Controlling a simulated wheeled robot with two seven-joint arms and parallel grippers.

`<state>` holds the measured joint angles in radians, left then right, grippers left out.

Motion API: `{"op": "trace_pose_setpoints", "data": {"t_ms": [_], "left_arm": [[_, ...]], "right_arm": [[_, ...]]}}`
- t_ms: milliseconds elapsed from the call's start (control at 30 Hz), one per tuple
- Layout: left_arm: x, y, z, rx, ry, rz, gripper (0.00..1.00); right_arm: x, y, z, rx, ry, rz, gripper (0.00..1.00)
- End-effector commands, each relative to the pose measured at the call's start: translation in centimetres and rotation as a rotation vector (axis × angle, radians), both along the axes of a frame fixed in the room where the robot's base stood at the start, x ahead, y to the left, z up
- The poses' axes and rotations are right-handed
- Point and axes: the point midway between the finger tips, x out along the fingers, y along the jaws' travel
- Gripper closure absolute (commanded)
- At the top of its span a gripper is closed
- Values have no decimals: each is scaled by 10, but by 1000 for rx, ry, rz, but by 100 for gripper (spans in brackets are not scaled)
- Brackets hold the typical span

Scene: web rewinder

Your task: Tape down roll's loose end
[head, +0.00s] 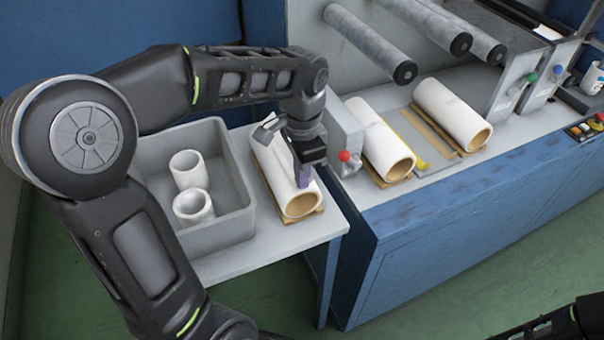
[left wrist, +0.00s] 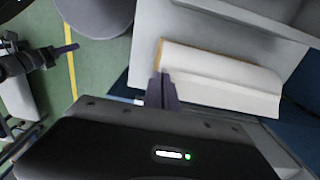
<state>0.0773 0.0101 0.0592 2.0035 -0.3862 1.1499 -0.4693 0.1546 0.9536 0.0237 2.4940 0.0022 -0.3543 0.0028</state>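A white roll (head: 283,178) with a brown core lies on a wooden cradle on the side table. In the left wrist view the roll (left wrist: 220,66) shows a lengthwise step, with a paler strip below that looks like its loose end (left wrist: 225,92). My left gripper (head: 303,178) points down at the roll near its open-core end. Its fingers (left wrist: 162,92) look closed together, with nothing visible between them; whether they touch the roll is unclear. My right gripper (left wrist: 68,48) shows at the left of the left wrist view, away from the roll; its opening is unclear. I see no tape piece.
A grey bin (head: 222,217) with two small white rolls stands left of the roll. A grey box with a red knob (head: 344,156) stands close on the right. Two more white rolls (head: 382,143) (head: 452,113) lie on the blue machine, below several grey rollers (head: 370,45).

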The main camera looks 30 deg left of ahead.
Motion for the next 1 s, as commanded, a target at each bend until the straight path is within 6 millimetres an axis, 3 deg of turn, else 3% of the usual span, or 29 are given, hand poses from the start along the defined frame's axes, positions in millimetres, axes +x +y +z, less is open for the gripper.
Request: {"op": "trace_pose_setpoints", "data": {"t_ms": [767, 1000], "left_arm": [[0, 0, -5, 0, 0, 0, 100], [0, 0, -5, 0, 0, 0, 82]], "right_arm": [[0, 0, -3, 0, 0, 0, 65], [0, 0, -3, 0, 0, 0, 65]]}}
